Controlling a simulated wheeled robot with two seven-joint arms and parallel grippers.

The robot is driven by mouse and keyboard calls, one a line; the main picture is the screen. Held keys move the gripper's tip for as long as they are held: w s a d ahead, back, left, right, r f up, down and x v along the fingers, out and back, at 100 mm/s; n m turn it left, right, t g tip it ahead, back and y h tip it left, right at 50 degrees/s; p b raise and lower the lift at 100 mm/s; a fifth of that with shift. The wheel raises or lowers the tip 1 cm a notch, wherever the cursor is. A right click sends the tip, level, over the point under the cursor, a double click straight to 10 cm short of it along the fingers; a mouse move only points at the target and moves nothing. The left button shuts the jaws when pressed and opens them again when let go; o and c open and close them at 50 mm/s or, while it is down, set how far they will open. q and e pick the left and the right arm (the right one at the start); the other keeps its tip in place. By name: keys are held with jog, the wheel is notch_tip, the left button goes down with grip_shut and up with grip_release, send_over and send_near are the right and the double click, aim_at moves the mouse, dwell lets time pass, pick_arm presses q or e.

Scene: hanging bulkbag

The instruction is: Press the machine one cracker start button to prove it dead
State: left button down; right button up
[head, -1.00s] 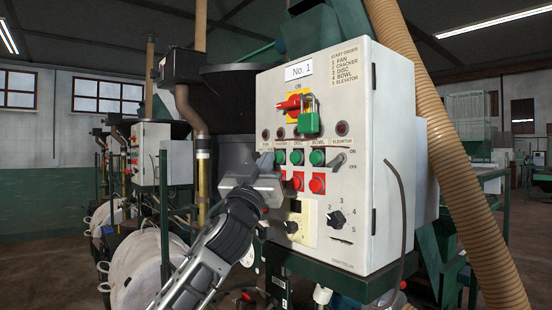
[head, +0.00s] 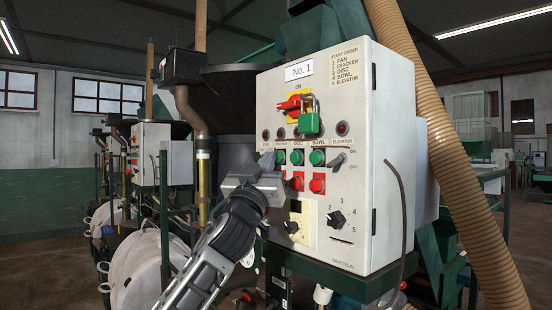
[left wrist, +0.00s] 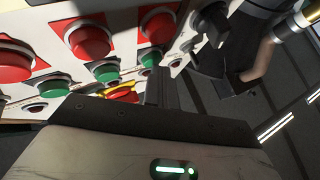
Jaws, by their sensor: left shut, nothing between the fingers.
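The machine one panel (head: 345,110) is a white box marked No. 1. The cracker start button (head: 280,157) is green, the leftmost of a row of three green buttons; it also shows in the left wrist view (left wrist: 150,58). My left gripper (head: 267,160) is shut and empty. Its fingertips are just left of that button in the head view and close to it in the left wrist view (left wrist: 160,85). I cannot tell whether they touch. A green padlock (head: 309,123) hangs on the red isolator handle (head: 291,104). My right gripper is not in view.
Red buttons (head: 317,186) sit below the green ones, with an elevator switch (head: 338,160) to the right and black knobs (head: 337,218) lower down. A ribbed tan duct (head: 440,130) runs right of the box. A brown pipe (head: 190,110) stands left.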

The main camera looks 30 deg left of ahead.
pick_arm(q)
jog(key=shift+s+a, duration=0.25)
jog(key=shift+s, duration=0.45)
jog(key=shift+s+a, duration=0.35)
jog(key=shift+s, duration=0.4)
jog(key=shift+s+a, duration=0.3)
jog(key=shift+s, duration=0.5)
jog(key=shift+s+a, duration=0.35)
jog(key=shift+s, duration=0.4)
jog(key=d+f+m+g+h, duration=0.1)
jog(key=d+f+g+h, duration=0.15)
jog(key=f, duration=0.95)
jog(key=d+f+m+g+h, duration=0.15)
jog(key=d+f, duration=0.25)
jog(key=f, duration=0.8)
jog(key=d+f+m+g+h, duration=0.1)
jog(key=d+f+g, duration=0.25)
jog(key=f, duration=0.95)
jog(key=s+d+f+g+h, duration=0.1)
jog(key=s+d+f+g, duration=0.2)
jog(key=s+f, duration=0.9)
jog(key=s+d+f+m+g+h, duration=0.1)
jog(key=s+d+f+g, duration=0.3)
jog(key=s+d+f, duration=0.3)
jog(key=s+f, duration=0.5)
jog(key=f, duration=0.1)
jog(key=shift+s, duration=0.2)
jog(key=shift+f, duration=0.1)
